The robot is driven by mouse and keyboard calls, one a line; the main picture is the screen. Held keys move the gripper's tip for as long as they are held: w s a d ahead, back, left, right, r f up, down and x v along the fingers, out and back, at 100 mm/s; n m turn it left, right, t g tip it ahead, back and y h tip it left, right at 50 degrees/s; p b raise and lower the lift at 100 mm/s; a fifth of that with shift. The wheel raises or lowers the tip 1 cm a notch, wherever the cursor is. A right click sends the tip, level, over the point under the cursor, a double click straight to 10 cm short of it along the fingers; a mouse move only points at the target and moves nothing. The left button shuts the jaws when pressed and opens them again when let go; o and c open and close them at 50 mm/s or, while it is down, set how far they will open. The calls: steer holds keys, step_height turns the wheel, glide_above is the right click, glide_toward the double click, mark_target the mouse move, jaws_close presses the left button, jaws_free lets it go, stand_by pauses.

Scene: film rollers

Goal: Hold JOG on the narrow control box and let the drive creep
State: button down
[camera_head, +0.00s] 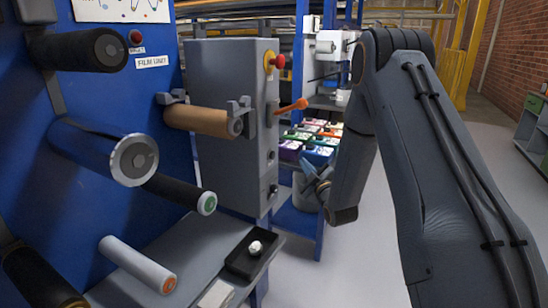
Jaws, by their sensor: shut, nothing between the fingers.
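The narrow control box (222,75) is a tall grey cabinet left of centre. Its right-hand face carries a red mushroom button (278,62) on a yellow base at the top, an orange lever (291,108) sticking out to the right, and small dark controls (272,189) lower down. I cannot read which control is JOG. My gripper (310,176) is shut and empty, to the right of the box's lower part and apart from it in the picture. My own forearm partly hides the gripper's rear.
A blue panel (110,205) at left carries several rollers, including a brown one (197,120) by the box. A black tray (243,266) with a white object sits on the ledge below. Coloured cartons (318,150) fill a shelf behind my gripper. Open floor lies at right.

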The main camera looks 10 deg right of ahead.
mark_target(273, 155)
steer(key=w+a+b, duration=0.2)
steer(key=w+a, duration=0.3)
steer(key=a, duration=0.2)
stand_by(0.4)
steer(key=shift+w+a, duration=0.15)
steer(key=shift+a, duration=0.05)
stand_by(1.8)
steer(key=shift+w+a, duration=0.2)
steer(key=shift+w+a+b, duration=0.25)
steer(key=shift+a+b, duration=0.15)
stand_by(1.6)
steer(key=shift+d, duration=0.1)
stand_by(2.0)
steer(key=shift+s+d, duration=0.5)
steer(key=shift+d, duration=0.15)
